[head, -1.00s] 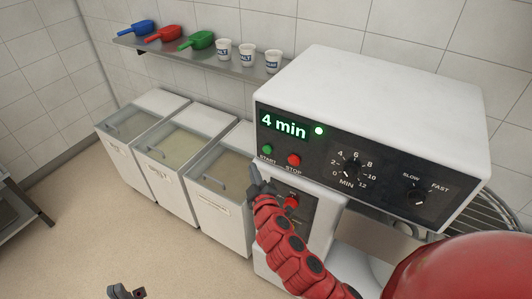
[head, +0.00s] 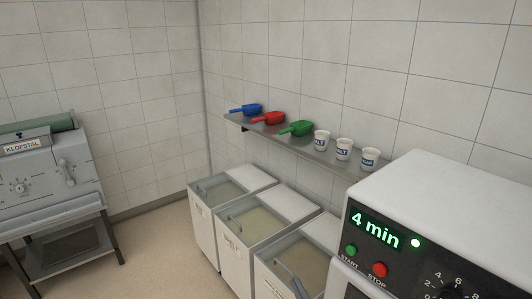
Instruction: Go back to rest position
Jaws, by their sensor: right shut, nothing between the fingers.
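The rest of my right arm is out of the picture. My left gripper is not in view. The panel display (head: 374,229) reads "4 min" with a lit green lamp beside it. The green start button (head: 351,250) and red stop button (head: 379,269) are below it.
Three white bins (head: 206,232) stand along the wall. The shelf (head: 280,144) above holds blue, red and green scoops and three labelled cups. A grey machine (head: 40,190) on a stand is at the left. Open floor (head: 165,265) lies between it and the bins.

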